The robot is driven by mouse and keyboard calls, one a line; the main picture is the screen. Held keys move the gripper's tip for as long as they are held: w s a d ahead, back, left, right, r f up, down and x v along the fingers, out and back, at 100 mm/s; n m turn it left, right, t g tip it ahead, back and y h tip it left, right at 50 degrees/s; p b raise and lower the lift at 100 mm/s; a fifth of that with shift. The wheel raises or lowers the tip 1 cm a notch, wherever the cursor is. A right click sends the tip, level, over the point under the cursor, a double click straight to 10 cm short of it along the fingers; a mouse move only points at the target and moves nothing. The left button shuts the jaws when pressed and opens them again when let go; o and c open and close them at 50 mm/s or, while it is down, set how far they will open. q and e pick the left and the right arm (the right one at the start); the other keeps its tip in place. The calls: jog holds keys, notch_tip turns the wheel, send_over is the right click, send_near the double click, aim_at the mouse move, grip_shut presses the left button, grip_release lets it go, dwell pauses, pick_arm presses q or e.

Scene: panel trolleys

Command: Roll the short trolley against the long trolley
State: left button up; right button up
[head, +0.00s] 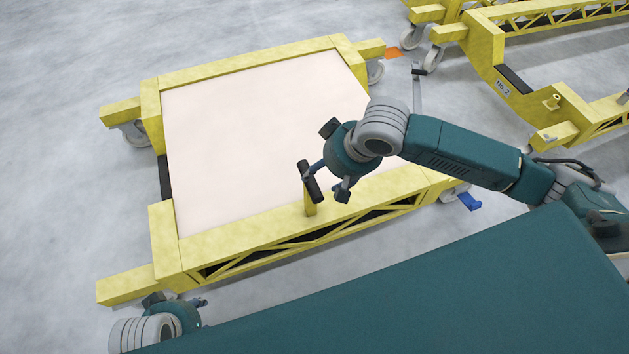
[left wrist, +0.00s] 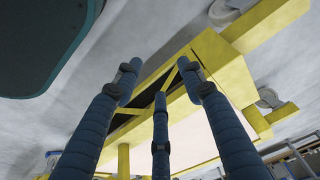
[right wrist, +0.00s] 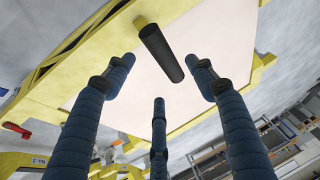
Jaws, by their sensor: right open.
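The short trolley (head: 225,245) is a yellow frame with a pale panel, left of centre in the head view. A black handle (head: 311,182) stands on a yellow post at its near side. My right gripper (head: 327,184) is open beside this handle. In the right wrist view the black handle (right wrist: 162,54) lies ahead of and between the spread fingertips, not clasped. My left gripper (head: 203,303) is low by the trolley's near left corner; its fingers (left wrist: 163,85) are spread and empty, facing the yellow frame. The long trolley (head: 490,70), marked No.2, is partly visible at the top right.
My teal body fills the lower right. Open floor lies to the left.

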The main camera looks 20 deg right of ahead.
aim_at(315, 180)
jog(key=b+x, duration=0.1)
jog(key=x, duration=0.4)
jog(key=shift+a+f+b, duration=0.1)
jog(key=shift+f+b, duration=0.2)
jog(key=shift+b, duration=0.05)
pick_arm(q)
jog(key=shift+v, duration=2.95)
pick_arm(e)
jog(key=shift+x, duration=0.75)
pick_arm(q)
jog(key=shift+w+a, duration=0.1)
pick_arm(e)
jog(key=shift+w, duration=0.15)
grip_shut()
pick_arm(q)
jog(key=shift+r, duration=0.1)
